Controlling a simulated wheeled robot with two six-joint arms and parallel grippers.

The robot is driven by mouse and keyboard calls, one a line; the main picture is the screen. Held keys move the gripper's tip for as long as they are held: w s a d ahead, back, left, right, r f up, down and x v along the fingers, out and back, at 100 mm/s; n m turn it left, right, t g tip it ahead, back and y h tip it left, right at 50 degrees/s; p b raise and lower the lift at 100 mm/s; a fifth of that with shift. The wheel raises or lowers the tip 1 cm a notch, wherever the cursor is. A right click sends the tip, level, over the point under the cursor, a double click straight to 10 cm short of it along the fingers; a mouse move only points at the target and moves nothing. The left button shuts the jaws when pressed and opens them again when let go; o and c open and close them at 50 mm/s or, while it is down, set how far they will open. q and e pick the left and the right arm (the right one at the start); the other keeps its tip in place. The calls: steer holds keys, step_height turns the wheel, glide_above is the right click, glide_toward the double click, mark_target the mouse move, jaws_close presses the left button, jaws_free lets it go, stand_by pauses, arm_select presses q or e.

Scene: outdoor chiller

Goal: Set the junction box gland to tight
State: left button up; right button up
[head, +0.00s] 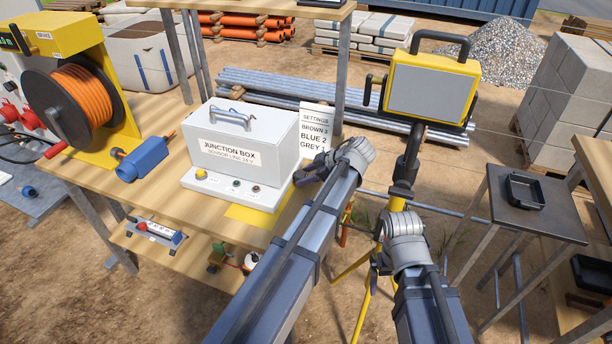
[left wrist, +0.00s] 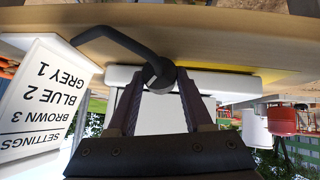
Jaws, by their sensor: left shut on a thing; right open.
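The white junction box (head: 243,140) stands on the wooden table, with its label facing me. My left gripper (head: 307,176) is at the box's right side, partly hidden by its own arm in the head view. In the left wrist view, which looks upside down, its fingers (left wrist: 160,98) are shut on the dark round gland (left wrist: 160,72), with a bent dark rod or cable (left wrist: 122,42) running from it. The white settings card (head: 316,128) beside it reads Brown 3, Blue 2, Grey 1. My right gripper (head: 401,190) is open, apart from the box; its fingers are hard to make out.
A yellow work light (head: 430,86) on a tripod stands behind my right arm. A blue connector (head: 146,158) and an orange cable reel (head: 78,95) are left of the box. A small table with a black tray (head: 525,190) stands at the right.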

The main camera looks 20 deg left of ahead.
arm_select(q)
jaws_close()
steer(key=shift+w+m+g, duration=0.35)
steer(key=shift+m+g, duration=0.25)
steer(key=shift+g, duration=0.5)
steer(key=shift+w+f+m+g+b, duration=0.15)
steer(key=shift+m+g+b, duration=0.2)
steer(key=shift+g, duration=0.55)
steer(key=shift+m+g+b, duration=0.4)
steer(key=shift+m+g, duration=0.15)
steer(key=shift+g, duration=0.15)
